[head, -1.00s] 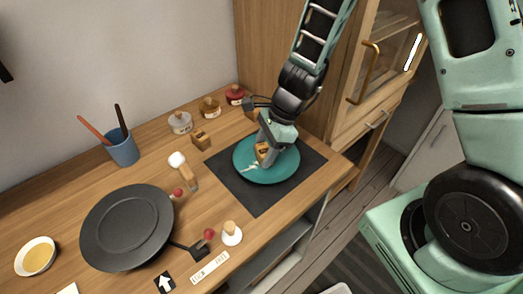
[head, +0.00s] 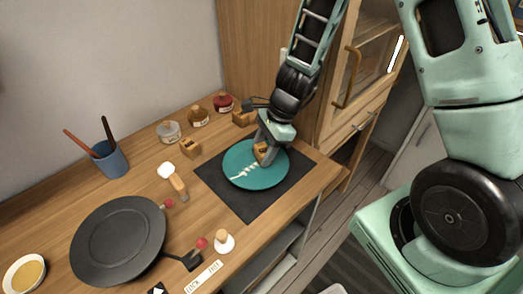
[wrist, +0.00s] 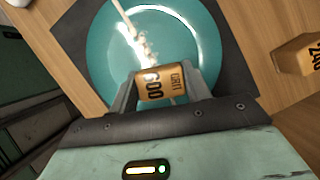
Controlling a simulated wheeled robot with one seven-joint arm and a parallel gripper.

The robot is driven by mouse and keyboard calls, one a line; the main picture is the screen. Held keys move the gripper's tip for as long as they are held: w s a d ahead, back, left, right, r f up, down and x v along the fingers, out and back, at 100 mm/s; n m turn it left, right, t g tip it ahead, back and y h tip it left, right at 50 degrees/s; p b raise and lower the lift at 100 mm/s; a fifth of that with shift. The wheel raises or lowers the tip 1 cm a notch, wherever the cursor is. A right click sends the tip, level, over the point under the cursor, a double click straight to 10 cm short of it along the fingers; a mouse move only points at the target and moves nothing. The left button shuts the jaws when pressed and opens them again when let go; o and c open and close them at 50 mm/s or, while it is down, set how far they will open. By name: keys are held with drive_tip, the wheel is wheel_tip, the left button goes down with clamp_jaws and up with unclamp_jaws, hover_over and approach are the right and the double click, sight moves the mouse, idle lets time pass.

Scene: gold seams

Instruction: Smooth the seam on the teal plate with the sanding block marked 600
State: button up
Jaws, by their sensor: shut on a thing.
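The teal plate (head: 240,180) lies on a dark square mat (head: 215,182) at the right of the wooden counter. A pale, rough seam (head: 243,171) crosses it; in the wrist view the seam (wrist: 137,42) runs from the far edge toward the block. My gripper (head: 264,148) is over the plate's far right part, shut on the tan sanding block (wrist: 162,85), whose face reads GRIT 600. The block is at the near end of the visible seam, low over the plate or touching it; I cannot tell which. The gripper and block hide the plate beneath them.
Another block (wrist: 300,55), its number partly legible, lies right of the mat in the wrist view. A black pan (head: 118,240) and a blue cup (head: 110,160) are left.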

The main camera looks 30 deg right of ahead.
drive_tip(key=shift+w+d, duration=0.35)
drive_tip(key=shift+s+d+f+b, duration=0.15)
drive_tip(key=shift+s+b, duration=0.15)
drive_tip(key=shift+s, duration=0.25)
drive_tip(key=shift+w+a+p, duration=0.2)
drive_tip(key=shift+a+p, duration=0.05)
drive_tip(key=shift+p, duration=0.05)
drive_tip(key=shift+s+a, duration=0.1)
drive_tip(key=shift+s, duration=0.15)
drive_tip(key=shift+w+r, duration=0.1)
drive_tip(key=shift+r, duration=0.1)
drive_tip(key=shift+w, duration=0.25)
drive_tip(key=shift+s+d+f+b, duration=0.2)
drive_tip(key=shift+s+b, duration=0.15)
drive_tip(key=shift+s, duration=0.2)
drive_tip(key=shift+r, duration=0.1)
